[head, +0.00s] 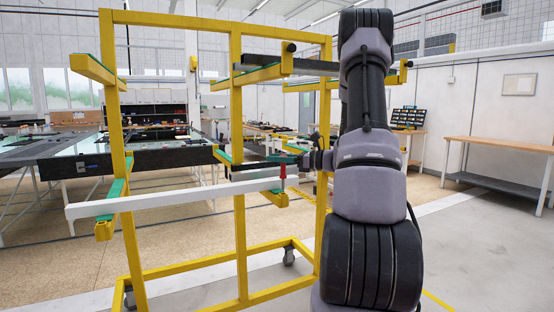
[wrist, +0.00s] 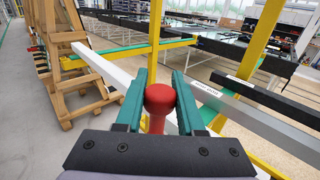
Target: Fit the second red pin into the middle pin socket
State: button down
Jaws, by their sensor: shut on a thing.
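My gripper (wrist: 160,78) has its two teal jaws closed around a red pin (wrist: 159,98), whose round head shows between them in the wrist view. In the head view the red pin (head: 282,176) is upright just above the tip of a lower yellow rack arm (head: 278,199) on the middle post. My gripper (head: 293,160) reaches it there from the right. A white bar (head: 175,196) lies across the lower arms and passes right by the pin. The socket itself is hidden, so I cannot tell whether the pin is in it.
The yellow wheeled rack (head: 236,130) has several padded arms, and a dark bar (head: 290,63) lies on the upper ones. Wooden trestles (wrist: 62,60) stand at the left of the wrist view. A glass-topped table (head: 120,147) is behind, and a wooden workbench (head: 503,147) is at right.

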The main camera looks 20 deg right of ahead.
jog(key=shift+f, duration=2.75)
jog(key=shift+c, duration=2.2)
grip_release()
jog(key=v, duration=1)
jog(key=shift+s+d, duration=0.3)
